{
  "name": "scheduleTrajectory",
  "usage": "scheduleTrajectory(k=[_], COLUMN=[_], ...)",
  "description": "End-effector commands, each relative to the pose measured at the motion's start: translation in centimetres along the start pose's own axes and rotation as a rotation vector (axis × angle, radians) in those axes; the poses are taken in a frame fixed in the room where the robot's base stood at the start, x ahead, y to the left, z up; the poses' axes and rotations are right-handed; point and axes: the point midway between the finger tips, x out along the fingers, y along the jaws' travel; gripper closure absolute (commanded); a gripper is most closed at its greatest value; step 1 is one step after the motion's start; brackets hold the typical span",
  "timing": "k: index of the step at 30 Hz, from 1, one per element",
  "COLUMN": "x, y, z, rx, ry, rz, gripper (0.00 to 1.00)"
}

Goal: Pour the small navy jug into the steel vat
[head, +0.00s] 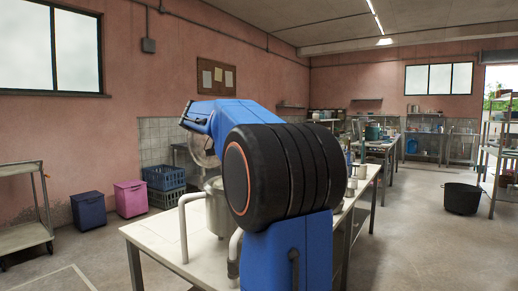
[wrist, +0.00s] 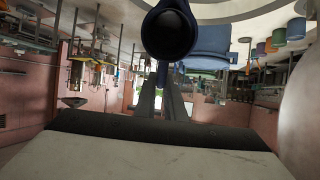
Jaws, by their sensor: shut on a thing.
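The small navy jug (wrist: 148,36) is at the top middle of the wrist view, with its round dark mouth facing the camera. My gripper (wrist: 164,88) is shut on the jug; its two grey fingers reach up to it. The room shows upside down in this view. I cannot tell the jug's exact tilt or see any contents. The steel vat (head: 216,212) stands on the table in the head view, partly behind my blue arm. My arm hides the gripper and jug there, so their place over or beside the vat is unclear.
The pale worktable (head: 155,232) carries the vat and pipes (head: 183,232). A black tub (head: 462,199) is on the right floor. A blue object (wrist: 210,45) shows beside the jug.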

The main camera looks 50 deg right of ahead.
Motion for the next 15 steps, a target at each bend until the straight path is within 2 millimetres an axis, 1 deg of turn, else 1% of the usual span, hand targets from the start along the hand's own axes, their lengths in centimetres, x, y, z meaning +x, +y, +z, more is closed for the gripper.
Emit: scheduleTrajectory(k=[15], x=[-1.3], y=[0.0], z=[1.1], rx=[-0.001], ry=[0.159], rz=[-0.003], gripper=[1.00])
